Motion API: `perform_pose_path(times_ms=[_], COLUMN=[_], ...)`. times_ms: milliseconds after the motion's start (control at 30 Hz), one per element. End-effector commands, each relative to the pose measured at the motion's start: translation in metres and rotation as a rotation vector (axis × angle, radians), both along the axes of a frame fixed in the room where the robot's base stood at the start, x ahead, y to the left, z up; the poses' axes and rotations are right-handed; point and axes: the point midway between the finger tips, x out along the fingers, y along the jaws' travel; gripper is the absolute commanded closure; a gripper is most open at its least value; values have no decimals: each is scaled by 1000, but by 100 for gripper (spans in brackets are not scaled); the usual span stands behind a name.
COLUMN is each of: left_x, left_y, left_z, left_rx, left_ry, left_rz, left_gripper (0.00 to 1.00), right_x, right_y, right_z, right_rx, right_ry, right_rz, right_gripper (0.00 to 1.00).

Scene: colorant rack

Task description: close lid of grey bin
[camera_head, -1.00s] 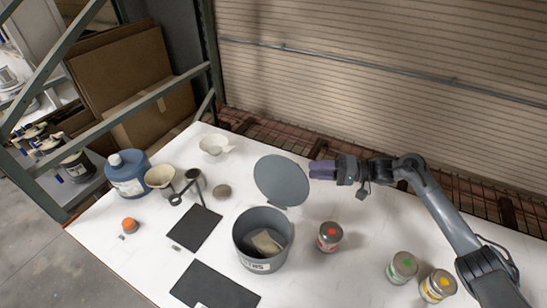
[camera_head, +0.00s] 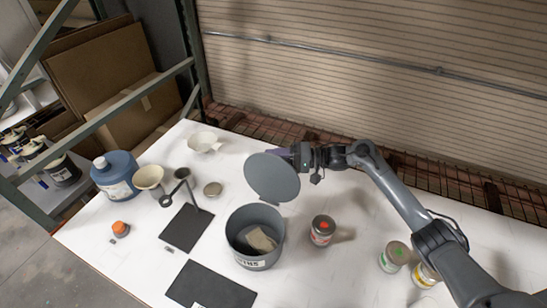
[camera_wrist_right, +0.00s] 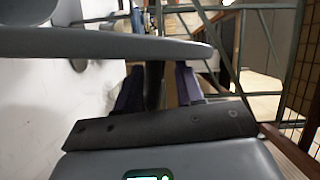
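The grey bin (camera_head: 251,257) stands on the white table with its top open and a beige piece inside. Its round grey lid (camera_head: 270,178) is raised steeply at the bin's far rim. My right gripper (camera_head: 283,153) reaches in from the right to behind the lid's upper edge, and the lid partly hides its purple fingers. My left gripper is not in view.
A red-marked can (camera_head: 322,230) stands right of the bin, and green (camera_head: 394,257) and yellow (camera_head: 425,276) cans further right. Dark mats (camera_head: 187,228), a blue jug (camera_head: 116,177) and small cups lie left. A rack post and rail stand at left.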

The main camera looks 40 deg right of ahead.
Motion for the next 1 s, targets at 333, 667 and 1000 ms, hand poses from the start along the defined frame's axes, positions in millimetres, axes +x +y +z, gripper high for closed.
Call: perform_pose_path(times_ms=[333, 667, 1000], left_x=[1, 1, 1], left_y=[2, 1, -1], left_z=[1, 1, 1], left_rx=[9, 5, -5], left_ry=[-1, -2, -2], left_rz=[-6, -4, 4], left_gripper=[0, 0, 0], right_x=[3, 3, 3], right_y=[3, 3, 2], right_z=[0, 0, 1], right_rx=[0, -1, -3], right_ry=[0, -1, -1], right_rz=[0, -1, -3], right_gripper=[63, 100, 100])
